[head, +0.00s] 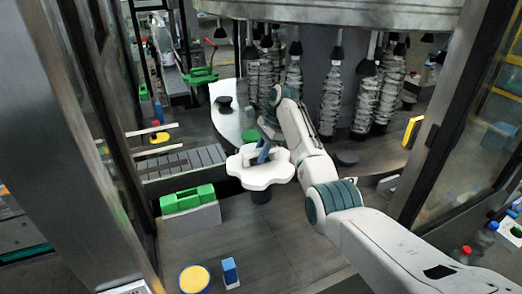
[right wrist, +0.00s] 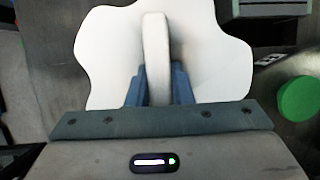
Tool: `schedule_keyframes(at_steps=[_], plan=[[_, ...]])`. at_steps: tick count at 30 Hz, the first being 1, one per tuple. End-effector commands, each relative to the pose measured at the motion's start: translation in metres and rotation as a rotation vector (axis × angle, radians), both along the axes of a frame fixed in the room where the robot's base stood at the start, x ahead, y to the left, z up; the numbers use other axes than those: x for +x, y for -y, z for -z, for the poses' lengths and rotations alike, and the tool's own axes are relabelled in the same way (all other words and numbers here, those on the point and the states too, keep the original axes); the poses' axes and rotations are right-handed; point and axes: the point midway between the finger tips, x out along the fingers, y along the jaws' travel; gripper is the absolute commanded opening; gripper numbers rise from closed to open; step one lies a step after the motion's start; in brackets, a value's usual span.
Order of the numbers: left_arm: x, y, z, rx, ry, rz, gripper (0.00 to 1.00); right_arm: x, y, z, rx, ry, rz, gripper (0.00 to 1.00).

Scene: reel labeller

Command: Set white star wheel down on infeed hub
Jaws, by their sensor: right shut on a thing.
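The white star wheel (head: 262,174) is a flat, lobed disc with a raised white grip bar, held roughly level in the middle of the head view. My right gripper (head: 264,153) is shut on that bar from above. In the right wrist view the bar stands between the blue-grey fingers (right wrist: 158,88), with the star wheel (right wrist: 100,55) spread beyond them. A short dark cylinder (head: 261,197) shows directly under the wheel; I cannot tell whether it is the infeed hub or whether they touch. My left gripper is not in view.
A grey block with a green top (head: 187,199) stands to the left. A yellow-topped round item (head: 194,279) and a blue and white block (head: 230,271) lie in front. A carousel with stacked columns (head: 331,100) is behind. Framed glass panels flank both sides.

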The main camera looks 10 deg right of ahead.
Motion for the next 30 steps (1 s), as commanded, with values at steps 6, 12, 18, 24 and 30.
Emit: schedule_keyframes(at_steps=[6,12,18,24,30], plan=[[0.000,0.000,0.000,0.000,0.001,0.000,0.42,0.000,0.000,-0.001,0.000,0.002,0.000,0.00],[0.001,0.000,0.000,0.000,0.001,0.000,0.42,0.000,0.000,-0.001,0.000,0.002,0.000,0.41],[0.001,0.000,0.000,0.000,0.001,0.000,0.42,0.000,0.000,0.000,0.000,0.001,-0.001,0.45],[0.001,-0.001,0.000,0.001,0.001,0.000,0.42,0.001,0.002,-0.005,-0.001,0.001,-0.001,0.45],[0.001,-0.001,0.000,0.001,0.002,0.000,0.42,0.008,0.012,-0.038,0.000,0.004,-0.002,0.45]])
